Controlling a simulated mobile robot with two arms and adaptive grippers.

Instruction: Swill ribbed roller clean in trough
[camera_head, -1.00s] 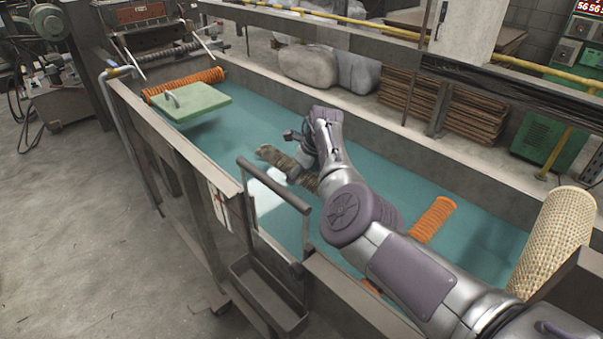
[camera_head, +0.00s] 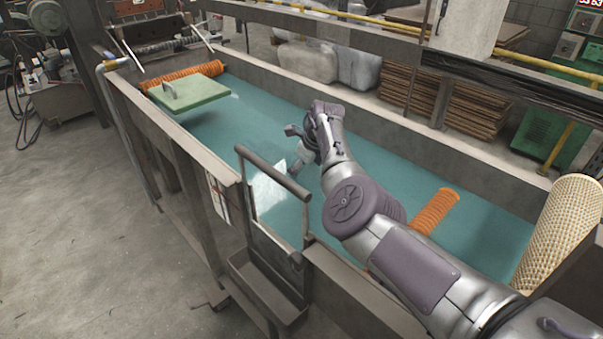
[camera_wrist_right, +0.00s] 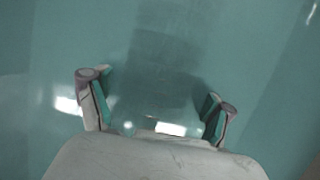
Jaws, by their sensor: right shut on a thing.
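My right gripper (camera_head: 298,160) reaches down to the teal water of the trough (camera_head: 370,185), near its middle. My left gripper is not in view.
A green board with a handle (camera_head: 195,95) lies at the trough's far left end, by an orange ribbed roll (camera_head: 185,76). Another orange roll (camera_head: 437,208) lies right of my forearm. A cream mesh tube (camera_head: 560,235) leans at right. A metal cart handle (camera_head: 275,174) rises by the near wall.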

